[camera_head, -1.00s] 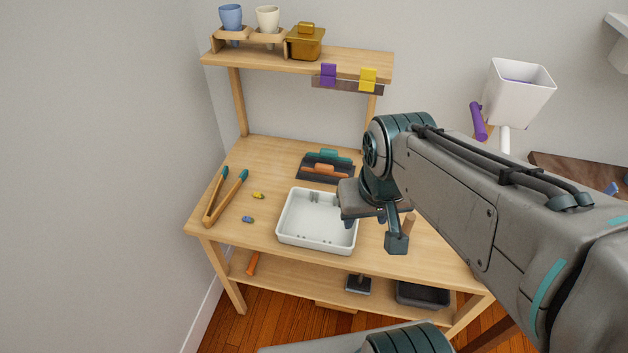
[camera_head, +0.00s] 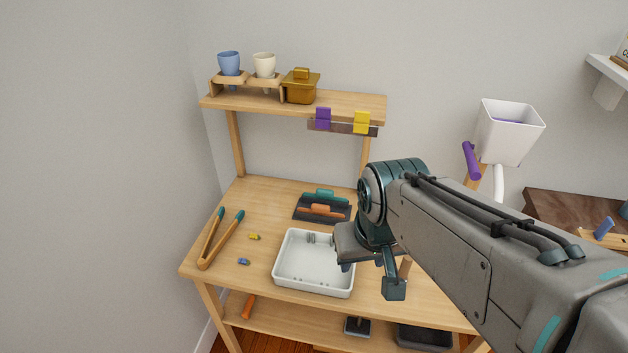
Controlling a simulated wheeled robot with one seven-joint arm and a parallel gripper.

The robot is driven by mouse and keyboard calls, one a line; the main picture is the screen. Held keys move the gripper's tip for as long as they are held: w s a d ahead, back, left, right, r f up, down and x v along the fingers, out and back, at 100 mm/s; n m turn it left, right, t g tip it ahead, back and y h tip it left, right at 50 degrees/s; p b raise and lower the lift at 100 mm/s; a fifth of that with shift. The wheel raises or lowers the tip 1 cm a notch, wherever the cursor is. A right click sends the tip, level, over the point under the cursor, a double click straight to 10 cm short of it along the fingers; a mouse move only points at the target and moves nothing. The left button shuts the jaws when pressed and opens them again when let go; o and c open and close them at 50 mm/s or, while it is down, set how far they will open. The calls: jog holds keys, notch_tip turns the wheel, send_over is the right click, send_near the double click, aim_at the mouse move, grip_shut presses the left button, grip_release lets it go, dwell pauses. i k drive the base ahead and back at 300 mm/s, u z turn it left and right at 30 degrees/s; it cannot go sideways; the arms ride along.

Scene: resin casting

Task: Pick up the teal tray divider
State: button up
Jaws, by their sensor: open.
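The teal tray divider (camera_head: 325,193) is at the back of the worktable, behind an orange one (camera_head: 322,210). Only its upper, handle-like part shows clearly; the orange piece and a dark grey base (camera_head: 301,214) hide the rest. My gripper (camera_head: 369,275) is open, to the right of and nearer than the divider, above the right edge of the white tray (camera_head: 278,275). It is apart from the divider, and nothing shows between its fingers.
Tongs (camera_head: 216,242) and two small items, yellow (camera_head: 254,237) and blue (camera_head: 244,262), lie left of the white tray. A raised shelf (camera_head: 345,103) with cups and a gold lidded box (camera_head: 299,86) stands over the table's back. Bare tabletop lies left of the divider.

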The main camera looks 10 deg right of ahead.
aim_at(328, 194)
jog(key=z, duration=0.1)
jog(key=k, duration=0.45)
jog(key=u, duration=1.05)
jog(key=i, duration=1.25)
jog(key=z, duration=0.65)
